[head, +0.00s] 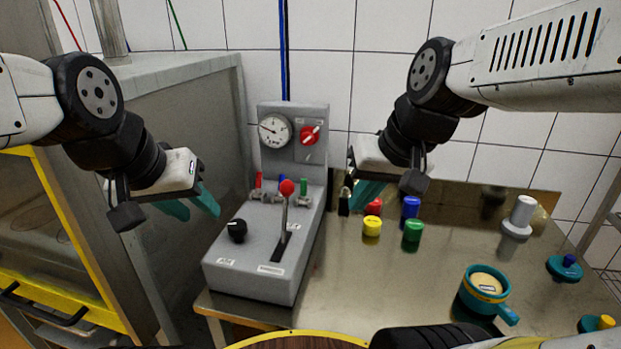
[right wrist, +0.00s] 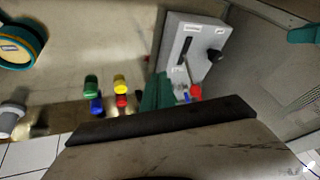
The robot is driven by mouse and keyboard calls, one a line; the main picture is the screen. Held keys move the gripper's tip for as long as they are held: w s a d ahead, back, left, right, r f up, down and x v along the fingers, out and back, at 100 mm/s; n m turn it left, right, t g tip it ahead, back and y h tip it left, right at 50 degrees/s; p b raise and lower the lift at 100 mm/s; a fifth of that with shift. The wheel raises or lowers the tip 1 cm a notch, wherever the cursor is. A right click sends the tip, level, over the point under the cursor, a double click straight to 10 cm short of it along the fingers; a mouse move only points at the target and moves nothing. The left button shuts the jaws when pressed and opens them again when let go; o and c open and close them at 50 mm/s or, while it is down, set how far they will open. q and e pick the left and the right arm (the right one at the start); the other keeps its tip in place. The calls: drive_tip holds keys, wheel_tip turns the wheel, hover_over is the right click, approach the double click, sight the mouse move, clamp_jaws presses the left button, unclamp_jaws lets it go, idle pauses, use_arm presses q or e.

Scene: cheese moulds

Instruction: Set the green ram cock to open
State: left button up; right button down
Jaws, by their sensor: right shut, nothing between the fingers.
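The green ram cock (head: 304,187) sits on the grey press console (head: 250,264), right of the red cock (head: 259,180) and the blue cock (head: 281,184). Its green handle points upward above a small metal body. The red ball of the lever (head: 287,187) partly hides the blue cock. My right gripper (head: 366,192) is shut and empty, in the air right of the console and the green cock. Its teal fingers (right wrist: 157,92) also show in the right wrist view. My left gripper (head: 190,206) is open and empty, left of the console.
The console bears a gauge (head: 274,130), a red rotary switch (head: 310,134) and a black knob (head: 237,230). A teal mould (head: 484,290) stands on the metal table. A padlock (head: 344,201) is beside the console.

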drive_tip(key=w, duration=0.1)
drive_tip(key=m+g+y, duration=0.2)
drive_tip(key=m+y, duration=0.2)
drive_tip(key=y, duration=0.7)
approach(304, 190)
drive_tip(key=s+a+r, duration=0.2)
drive_tip(key=s+a, duration=0.1)
drive_tip(key=w+d+f+m+t+y, duration=0.2)
drive_tip(key=w+d+f+m+t, duration=0.1)
drive_tip(key=w+d+f+t, duration=0.25)
drive_tip(key=shift+g, duration=0.35)
drive_tip(key=x, duration=0.3)
drive_tip(key=r+x, duration=0.1)
drive_tip(key=x, duration=0.3)
drive_tip(key=w+x, duration=0.1)
drive_tip(key=x, duration=0.2)
drive_tip(key=shift+w+r, duration=0.15)
drive_tip(key=s, duration=0.2)
drive_tip(key=shift+s+r, duration=0.15)
drive_tip(key=shift+s, duration=0.25)
drive_tip(key=shift+s+a, duration=0.1)
drive_tip(key=shift+s, duration=0.45)
